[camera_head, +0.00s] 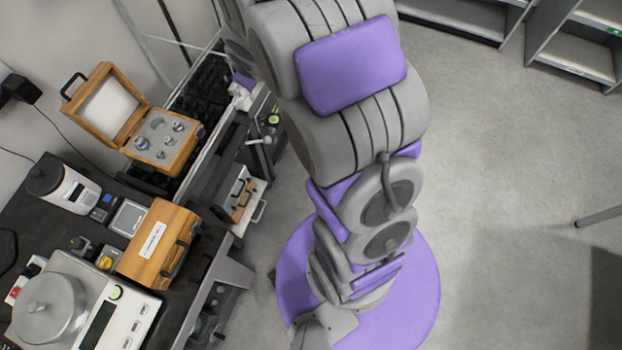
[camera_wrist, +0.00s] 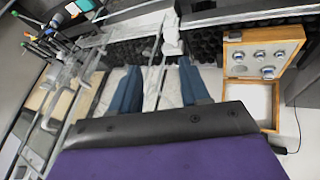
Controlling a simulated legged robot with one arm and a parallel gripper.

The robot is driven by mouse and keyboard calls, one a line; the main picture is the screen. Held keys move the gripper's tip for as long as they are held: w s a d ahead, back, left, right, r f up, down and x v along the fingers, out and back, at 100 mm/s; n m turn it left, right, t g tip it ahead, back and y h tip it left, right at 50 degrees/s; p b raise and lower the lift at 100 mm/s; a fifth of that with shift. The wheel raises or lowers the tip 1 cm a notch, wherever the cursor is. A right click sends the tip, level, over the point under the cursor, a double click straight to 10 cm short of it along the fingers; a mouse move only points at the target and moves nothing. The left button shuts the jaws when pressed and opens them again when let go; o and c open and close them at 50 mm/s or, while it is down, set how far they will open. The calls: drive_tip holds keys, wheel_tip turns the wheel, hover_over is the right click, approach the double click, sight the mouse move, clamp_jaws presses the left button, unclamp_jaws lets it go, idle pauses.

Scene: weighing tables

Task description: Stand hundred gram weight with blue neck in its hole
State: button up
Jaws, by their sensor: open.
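An open wooden weight box (camera_head: 141,155) stands at the left in the head view, its lid tipped back. Several silvery weights stand in its light insert, some with bluish parts. One weight (camera_head: 141,143) is at the insert's left and another (camera_head: 178,127) at its right. The box (camera_wrist: 236,37) also shows at the right of the wrist view. The pictures are too small to tell which weight is the hundred gram one with the blue neck. My gripper (camera_wrist: 161,86) is open and empty, its blue fingers apart, away from the box. Its fingers do not show in the head view.
A dark table (camera_head: 60,228) at the left holds a balance (camera_head: 110,318), a closed wooden case (camera_head: 157,244) and a white cylindrical device (camera_head: 68,187). Metal rails run beside the open box. The floor (camera_head: 510,160) at the right is mostly clear.

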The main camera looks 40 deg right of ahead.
drive_tip(key=s+a+r+m+g, duration=0.1)
drive_tip(key=s+r, duration=0.3)
drive_tip(key=s, duration=0.8)
drive_tip(key=s+a+r+m+g+y, duration=0.1)
drive_tip(key=s+a+r+g, duration=0.3)
drive_tip(key=s, duration=0.9)
drive_tip(key=s+a+r+m+g, duration=0.2)
drive_tip(key=s+a+r+g, duration=0.1)
drive_tip(key=s, duration=0.9)
drive_tip(key=shift+s+r+m, duration=0.2)
drive_tip(key=shift+r+m, duration=0.2)
drive_tip(key=shift+r, duration=0.1)
